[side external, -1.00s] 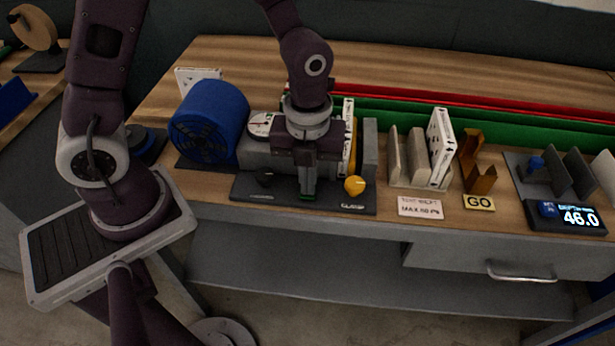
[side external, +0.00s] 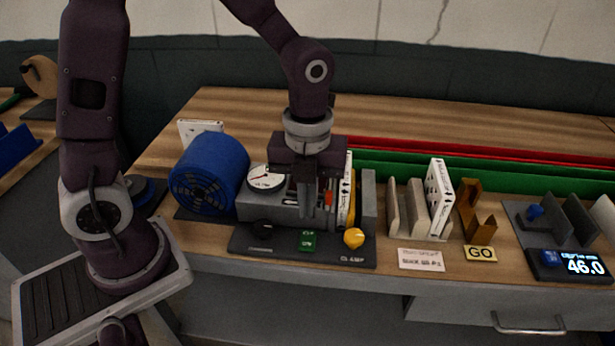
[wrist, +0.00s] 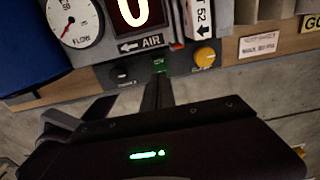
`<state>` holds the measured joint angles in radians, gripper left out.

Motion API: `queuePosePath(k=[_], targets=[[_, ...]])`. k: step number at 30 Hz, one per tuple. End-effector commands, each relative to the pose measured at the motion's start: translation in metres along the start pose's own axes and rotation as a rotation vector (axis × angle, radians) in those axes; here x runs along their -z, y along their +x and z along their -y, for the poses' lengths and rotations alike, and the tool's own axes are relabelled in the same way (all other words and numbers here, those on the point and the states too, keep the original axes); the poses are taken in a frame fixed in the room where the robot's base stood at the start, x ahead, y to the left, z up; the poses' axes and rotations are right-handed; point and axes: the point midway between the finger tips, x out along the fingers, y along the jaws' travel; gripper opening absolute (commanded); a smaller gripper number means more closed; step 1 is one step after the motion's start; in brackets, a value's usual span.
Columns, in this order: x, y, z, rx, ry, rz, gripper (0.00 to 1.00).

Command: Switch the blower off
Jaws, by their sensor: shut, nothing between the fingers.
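The blower (side external: 210,172) is a blue drum at the left of the bench rig; its blue edge also shows in the wrist view (wrist: 25,50). A dark control panel (side external: 280,245) in front carries a black knob (side external: 262,227), a small green switch (side external: 306,240) and a yellow knob (side external: 354,238). The wrist view also shows the green switch (wrist: 160,64), black knob (wrist: 122,72) and yellow knob (wrist: 205,57). My gripper (side external: 309,212) is shut and empty, just above and behind the green switch in the side view, apart from it. The switch's position cannot be read.
White boxed filters (side external: 438,195) stand in a rack to the right. A GO plate (side external: 481,253) and a display reading 46.0 (side external: 584,264) lie further right.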

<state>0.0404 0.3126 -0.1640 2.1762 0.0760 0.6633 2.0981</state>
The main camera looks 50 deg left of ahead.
Motion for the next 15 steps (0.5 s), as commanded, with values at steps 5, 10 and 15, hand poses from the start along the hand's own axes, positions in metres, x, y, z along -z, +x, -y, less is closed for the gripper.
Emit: queuePosePath(k=[5, 10, 15], targets=[[0.0, -0.043, 0.001, 0.004, 0.001, 0.003, 0.0], [0.001, -0.07, 0.0, 0.002, 0.001, 0.0, 0.0], [0.001, -0.08, 0.0, -0.001, 0.002, -0.003, 0.0]])
